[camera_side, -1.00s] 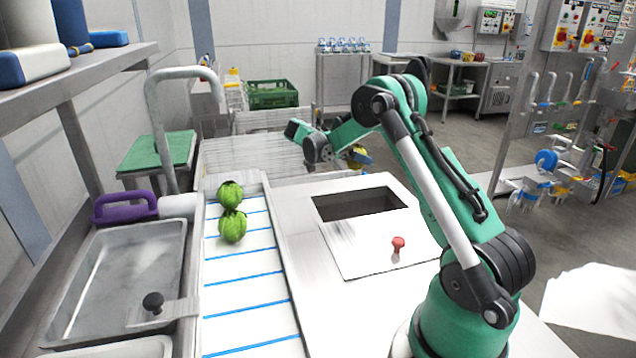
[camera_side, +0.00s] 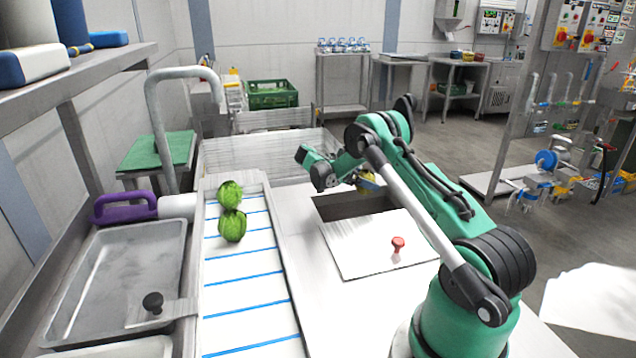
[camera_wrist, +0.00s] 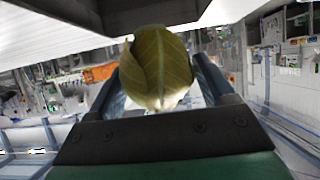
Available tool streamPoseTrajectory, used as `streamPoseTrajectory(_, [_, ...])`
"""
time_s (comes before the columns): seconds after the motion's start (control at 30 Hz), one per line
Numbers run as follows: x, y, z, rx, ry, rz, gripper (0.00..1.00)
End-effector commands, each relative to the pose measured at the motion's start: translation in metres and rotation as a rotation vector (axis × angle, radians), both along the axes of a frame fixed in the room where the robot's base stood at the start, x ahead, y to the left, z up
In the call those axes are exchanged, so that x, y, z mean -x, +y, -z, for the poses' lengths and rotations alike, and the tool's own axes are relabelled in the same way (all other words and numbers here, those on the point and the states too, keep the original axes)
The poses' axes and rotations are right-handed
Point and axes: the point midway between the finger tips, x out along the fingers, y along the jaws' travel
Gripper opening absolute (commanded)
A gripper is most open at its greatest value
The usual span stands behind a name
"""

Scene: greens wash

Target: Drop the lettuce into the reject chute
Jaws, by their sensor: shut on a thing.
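The lettuce (camera_wrist: 157,70), a yellowish-green leafy head, is between the two fingers of my gripper (camera_wrist: 160,85) in the wrist view. In the side view my gripper (camera_side: 366,183) is shut on it above the far right part of the reject chute, a dark rectangular opening (camera_side: 345,207) in the white worktop. Only a small yellowish part of the lettuce (camera_side: 362,186) shows there, mostly hidden by my arm. The chute's white panel (camera_side: 365,250) with a red knob (camera_side: 398,244) lies on the near side of the opening.
Two green heads (camera_side: 231,225) sit on the white belt with blue lines (camera_side: 245,310) to the left. A steel sink (camera_side: 125,265) with a tall curved tap (camera_side: 155,120) stands further left. The worktop between belt and panel (camera_side: 290,250) is clear.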

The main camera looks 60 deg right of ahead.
Motion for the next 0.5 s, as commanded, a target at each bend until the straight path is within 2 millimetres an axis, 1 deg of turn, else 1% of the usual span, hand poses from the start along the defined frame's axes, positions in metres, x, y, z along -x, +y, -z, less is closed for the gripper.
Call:
streamPoseTrajectory(0.1, [0.0000, 0.0000, -0.0002, 0.000, 0.000, 0.000, 0.21])
streamPoseTrajectory(0.13, [0.0000, 0.0000, -0.0002, 0.000, 0.000, 0.000, 0.84])
streamPoseTrajectory(0.2, [0.0000, 0.0000, -0.0004, 0.000, 0.000, 0.000, 1.00])
streamPoseTrajectory(0.4, [-0.0003, 0.0002, -0.0004, 0.000, 0.000, 0.000, 1.00])
streamPoseTrajectory(0.5, [-0.0045, 0.0039, -0.0036, 0.000, 0.000, -0.002, 1.00])
